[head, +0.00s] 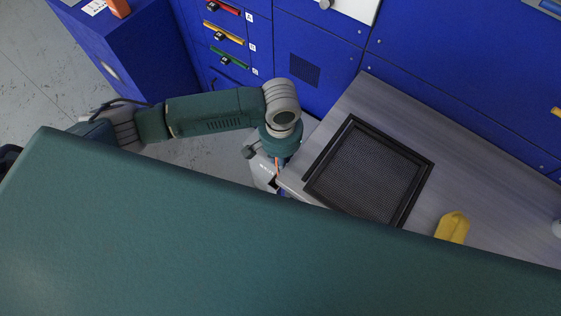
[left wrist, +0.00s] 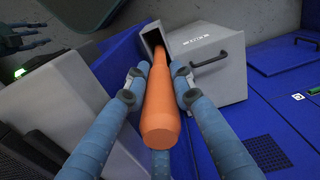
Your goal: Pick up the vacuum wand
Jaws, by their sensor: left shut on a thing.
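The orange vacuum wand (left wrist: 160,110) runs up the middle of the left wrist view, its thick rounded end toward the camera. My left gripper (left wrist: 155,78) has one finger on each side of the wand and is shut on it. The wand's far, narrower end meets the dark mouth of a grey box (left wrist: 212,68); I cannot tell how deep it sits inside. In the head view my left gripper is mostly hidden below its wrist, beside the grey box (head: 262,168) at the table's left end. Only a thin orange sliver shows there. My right gripper is not seen.
A grey table (head: 470,150) carries a black mesh-filled frame (head: 368,172) and a yellow object (head: 452,227). Blue cabinets (head: 320,60) line the back. A large teal part of mine covers the head view's lower half. Grey floor (head: 40,85) lies at left.

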